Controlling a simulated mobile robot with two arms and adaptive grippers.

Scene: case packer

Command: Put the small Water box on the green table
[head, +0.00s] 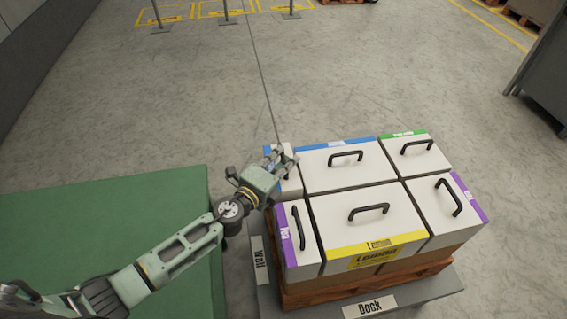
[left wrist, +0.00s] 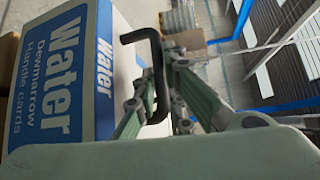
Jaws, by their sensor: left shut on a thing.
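The small Water box (head: 293,185), white with a blue band, stands at the back left of the boxes on the pallet, partly hidden by my left gripper (head: 283,160). In the left wrist view the Water box (left wrist: 70,85) shows its blue label with "Water" and a black handle (left wrist: 150,75). My left gripper (left wrist: 158,105) is shut on that handle. I cannot tell whether the box is lifted. The green table (head: 110,225) is at the left, with my left arm across it and its visible top otherwise bare. My right gripper is not in view.
Close beside it on the wooden pallet (head: 420,265) are a large blue-banded box (head: 340,178), a green-banded box (head: 420,160), a yellow-banded Lemon box (head: 350,220) and two purple-banded boxes (head: 450,215) (head: 302,250). A narrow gap separates the dock (head: 262,285) from the table.

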